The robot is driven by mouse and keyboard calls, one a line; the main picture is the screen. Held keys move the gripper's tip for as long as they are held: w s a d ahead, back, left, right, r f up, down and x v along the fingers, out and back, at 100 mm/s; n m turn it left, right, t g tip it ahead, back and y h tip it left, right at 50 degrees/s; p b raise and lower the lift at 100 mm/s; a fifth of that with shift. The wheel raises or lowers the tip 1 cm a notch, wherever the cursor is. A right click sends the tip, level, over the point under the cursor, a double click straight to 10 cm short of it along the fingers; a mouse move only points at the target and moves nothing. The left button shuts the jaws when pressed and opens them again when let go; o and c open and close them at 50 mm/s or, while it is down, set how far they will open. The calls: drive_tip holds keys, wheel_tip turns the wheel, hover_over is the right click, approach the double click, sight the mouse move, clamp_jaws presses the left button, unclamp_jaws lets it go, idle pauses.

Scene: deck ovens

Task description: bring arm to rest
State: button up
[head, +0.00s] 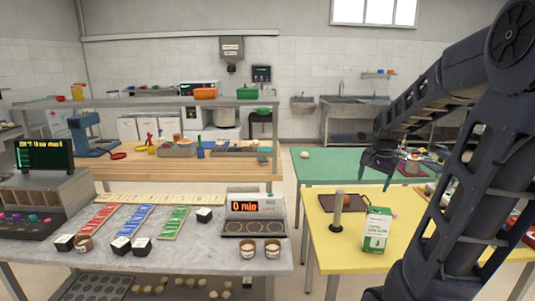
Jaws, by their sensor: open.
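My arm (440,90) comes in from the right side of the head view and bends over the tables. Its dark gripper (381,172) points down and hangs in front of the green table (325,163), over the far part of the yellow table as seen here. The gripper is open, and I see nothing held in it. Whether it is near any surface cannot be told exactly.
The grey counter (190,245) at left holds coloured strips, small cups and a "0 min" display (255,205). A wooden workbench (180,171) stands behind.

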drive_tip(key=s+a+r+n+t, duration=0.1)
drive_tip(key=s+a+n, duration=0.3)
drive_tip(key=s, duration=0.4)
drive_tip(key=s+a+r+n, duration=0.3)
drive_tip(key=s+a, duration=0.1)
drive_tip(key=s, duration=0.4)
drive_tip(key=shift+s+a+r+n+t, duration=0.2)
drive_tip(key=shift+s+r+n+t, duration=0.15)
drive_tip(key=shift+s+n+t, duration=0.05)
